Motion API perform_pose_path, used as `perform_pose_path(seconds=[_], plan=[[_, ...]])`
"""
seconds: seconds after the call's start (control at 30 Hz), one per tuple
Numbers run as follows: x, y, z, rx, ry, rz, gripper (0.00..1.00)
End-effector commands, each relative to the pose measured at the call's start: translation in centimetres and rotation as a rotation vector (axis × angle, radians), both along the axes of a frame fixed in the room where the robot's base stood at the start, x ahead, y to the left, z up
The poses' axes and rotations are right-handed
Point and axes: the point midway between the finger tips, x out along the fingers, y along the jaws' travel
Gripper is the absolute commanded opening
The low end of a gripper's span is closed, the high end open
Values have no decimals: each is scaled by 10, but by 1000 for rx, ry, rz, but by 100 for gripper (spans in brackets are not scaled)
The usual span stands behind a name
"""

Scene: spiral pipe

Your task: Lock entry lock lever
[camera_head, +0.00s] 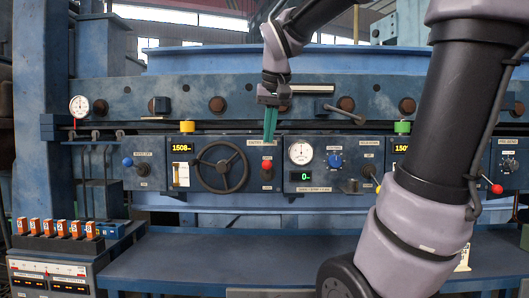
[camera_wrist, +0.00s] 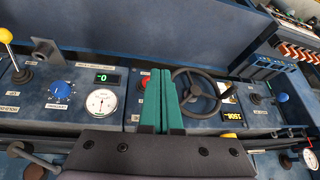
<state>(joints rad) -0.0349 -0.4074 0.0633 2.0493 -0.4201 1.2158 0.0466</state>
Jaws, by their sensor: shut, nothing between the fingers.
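A red-knobbed lever (camera_head: 266,165) stands on the blue control panel, just right of the black handwheel (camera_head: 222,166). A label plate above it is too small to read fully, so I cannot confirm that this is the entry lock lever. My gripper (camera_head: 269,139) has green fingers, shut and empty, pointing down just above the red knob in the head view. In the wrist view, the fingers (camera_wrist: 161,72) partly cover the red knob (camera_wrist: 144,83). I cannot tell whether they touch it.
A dial gauge (camera_head: 300,153), a green display and a blue knob (camera_head: 335,160) sit right of the lever. A blue-knobbed lever (camera_head: 128,162) is at left, and a red-knobbed one (camera_head: 496,188) is at far right. Orange switches (camera_head: 62,228) stand at lower left. The shelf below is mostly clear.

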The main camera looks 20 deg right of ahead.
Motion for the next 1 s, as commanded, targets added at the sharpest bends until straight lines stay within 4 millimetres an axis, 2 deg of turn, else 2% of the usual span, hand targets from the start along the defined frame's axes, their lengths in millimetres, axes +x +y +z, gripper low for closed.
perform_pose_path(seconds=[0.03,0.2,0.4,0.57,1.0], plan=[[20,0,11,-35,15,-2,0],[73,-5,41,-147,44,-34,0],[112,-8,61,-223,53,-71,0],[123,-9,66,-242,54,-85,0],[125,-11,62,-243,55,-86,0]])
